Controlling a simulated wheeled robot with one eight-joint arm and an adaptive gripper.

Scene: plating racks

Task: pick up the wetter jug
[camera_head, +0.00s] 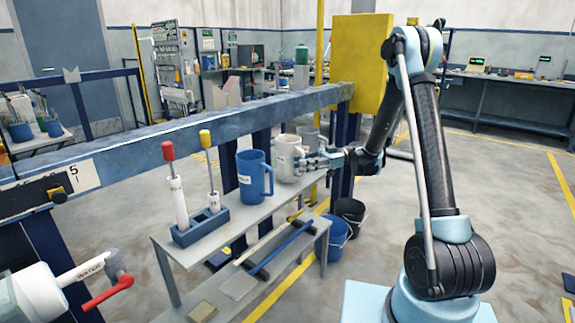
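A blue jug (254,175) with a handle on its right and a pale label stands upright on a grey bench (225,225). A whitish-grey jug (287,157) with a small label stands just behind it to the right. The labels are too small to read, so I cannot tell which is the wetter jug. My gripper (308,163) reaches in from the right, at the handle side of the whitish jug. Its fingers overlap the jug's right edge in this view. I cannot tell whether they touch or grip the handle.
A blue holder (200,227) with red-topped and yellow-topped tools stands left of the jugs. A long blue-grey rail (200,127) runs behind and above the bench. Blue (338,238) and black (351,214) buckets stand on the floor near the bench's right end.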

